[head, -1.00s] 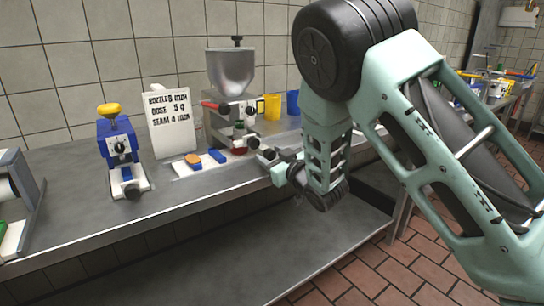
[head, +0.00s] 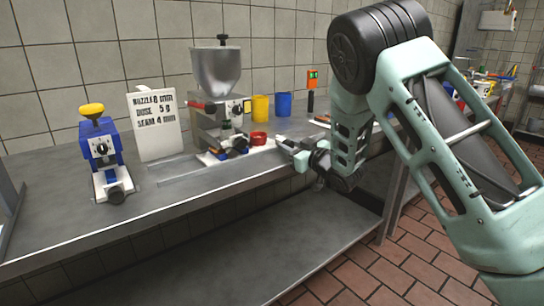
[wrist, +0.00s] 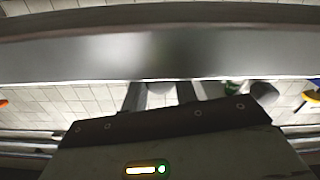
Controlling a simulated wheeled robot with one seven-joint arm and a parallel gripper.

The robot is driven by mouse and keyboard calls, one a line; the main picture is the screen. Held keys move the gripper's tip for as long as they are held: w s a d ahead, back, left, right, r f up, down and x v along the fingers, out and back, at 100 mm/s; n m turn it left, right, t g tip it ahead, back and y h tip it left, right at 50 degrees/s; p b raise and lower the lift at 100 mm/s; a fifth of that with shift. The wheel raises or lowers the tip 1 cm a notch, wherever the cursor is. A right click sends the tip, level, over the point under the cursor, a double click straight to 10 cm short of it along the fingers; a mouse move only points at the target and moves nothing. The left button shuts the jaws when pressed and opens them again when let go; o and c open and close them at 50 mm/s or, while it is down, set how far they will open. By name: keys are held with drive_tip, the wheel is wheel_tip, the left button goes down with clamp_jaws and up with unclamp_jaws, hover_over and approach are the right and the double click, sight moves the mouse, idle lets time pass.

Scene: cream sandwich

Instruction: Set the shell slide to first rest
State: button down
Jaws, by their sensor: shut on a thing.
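A blue device with a yellow knob (head: 98,150) and a white sign (head: 156,125) stand at left. A red ring or cup (head: 258,138), yellow cup (head: 261,108) and blue cup (head: 284,103) are right of the machine. A pale bare track (head: 178,171) lies left of the slide.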

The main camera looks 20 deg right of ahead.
drive_tip(key=shift+w+d, duration=0.3)
drive_tip(key=shift+d, duration=0.5)
drive_tip(key=shift+w+d, duration=0.25)
drive_tip(key=shift+d, duration=0.5)
drive_tip(key=c, duration=1.1)
unclamp_jaws()
drive_tip(key=v, duration=1.7)
drive_tip(key=shift+s+b, duration=0.2)
drive_tip(key=shift+b, duration=0.15)
drive_tip(key=shift+d, duration=0.1)
